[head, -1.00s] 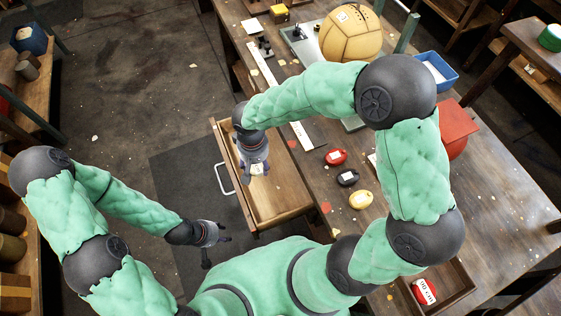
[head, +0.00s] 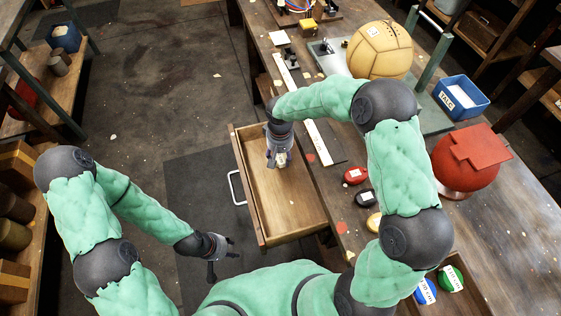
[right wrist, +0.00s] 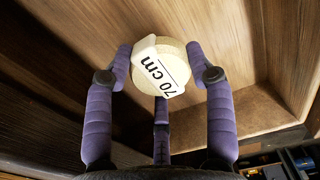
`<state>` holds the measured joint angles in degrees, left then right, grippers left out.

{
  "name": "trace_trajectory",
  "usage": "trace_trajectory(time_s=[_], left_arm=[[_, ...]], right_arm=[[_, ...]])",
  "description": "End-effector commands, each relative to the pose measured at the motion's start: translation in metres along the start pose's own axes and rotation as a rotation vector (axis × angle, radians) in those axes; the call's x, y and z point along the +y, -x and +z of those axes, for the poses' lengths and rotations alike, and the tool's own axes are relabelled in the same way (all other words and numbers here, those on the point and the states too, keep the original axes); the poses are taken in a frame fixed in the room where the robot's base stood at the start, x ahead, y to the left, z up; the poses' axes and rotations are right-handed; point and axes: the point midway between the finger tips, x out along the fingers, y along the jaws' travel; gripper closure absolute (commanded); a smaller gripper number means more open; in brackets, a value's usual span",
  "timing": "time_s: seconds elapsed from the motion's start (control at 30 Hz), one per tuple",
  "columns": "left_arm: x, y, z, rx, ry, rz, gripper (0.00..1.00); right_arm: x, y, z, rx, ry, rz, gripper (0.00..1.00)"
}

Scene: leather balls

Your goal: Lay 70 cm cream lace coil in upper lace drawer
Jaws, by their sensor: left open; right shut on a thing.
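The cream lace coil (right wrist: 158,78) has a white label reading "70 cm". My right gripper (head: 279,160) is shut on it, with purple fingers around the coil in the right wrist view. In the head view the gripper is over the far part of an open, wooden drawer (head: 288,215), whose bare floor and walls show. Whether the coil touches the drawer floor cannot be told. My left gripper (head: 224,247) is open and empty, left of the drawer and apart from it.
Red (head: 355,175), black (head: 366,198) and yellow (head: 373,222) coils lie on the bench right of the drawer. Labelled blue (head: 425,291) and green (head: 451,279) coils sit in a tray at lower right. A metal handle (head: 236,187) sticks out from the drawer front.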

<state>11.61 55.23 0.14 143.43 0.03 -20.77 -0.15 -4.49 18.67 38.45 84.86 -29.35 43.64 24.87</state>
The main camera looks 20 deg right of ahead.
Motion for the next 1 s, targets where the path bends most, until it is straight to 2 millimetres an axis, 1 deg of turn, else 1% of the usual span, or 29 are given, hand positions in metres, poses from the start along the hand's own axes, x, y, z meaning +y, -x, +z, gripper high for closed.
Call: trace_trajectory(time_s=[0.13,0.2,0.3,0.37,0.6,0.73,0.77,0.8,0.83,1.0], left_arm=[[-0.002,-0.006,0.000,0.000,0.000,0.000,0.59],[-0.005,-0.013,-0.001,0.000,0.000,0.000,0.59],[-0.007,-0.020,-0.001,0.000,0.000,0.000,0.59],[-0.007,-0.021,-0.001,0.000,0.000,0.000,0.59],[-0.007,-0.019,-0.001,0.000,0.000,0.000,0.59],[-0.008,-0.021,-0.001,0.000,0.000,0.000,0.59],[-0.007,-0.021,-0.001,0.000,0.000,0.000,0.59],[-0.007,-0.021,-0.001,0.000,0.000,0.000,0.59],[-0.007,-0.021,-0.001,0.000,0.000,0.000,0.59],[-0.007,-0.021,-0.001,0.000,0.000,0.000,0.59]], right_arm=[[0.005,-0.014,-0.007,-0.002,-0.001,0.000,0.78],[0.004,-0.026,-0.006,-0.002,0.000,0.000,0.78],[0.004,-0.039,-0.006,-0.002,0.000,0.000,0.78],[0.004,-0.041,-0.006,-0.001,0.000,0.000,0.78],[0.004,-0.039,-0.006,0.000,0.000,0.000,0.78],[0.004,-0.043,-0.006,-0.001,0.000,0.000,0.78],[0.004,-0.043,-0.006,-0.001,0.000,0.000,0.40],[0.004,-0.042,-0.006,-0.001,0.000,0.000,0.28],[0.004,-0.042,-0.006,-0.001,0.000,0.000,0.21],[0.004,-0.042,-0.006,-0.001,0.000,0.000,0.21]])
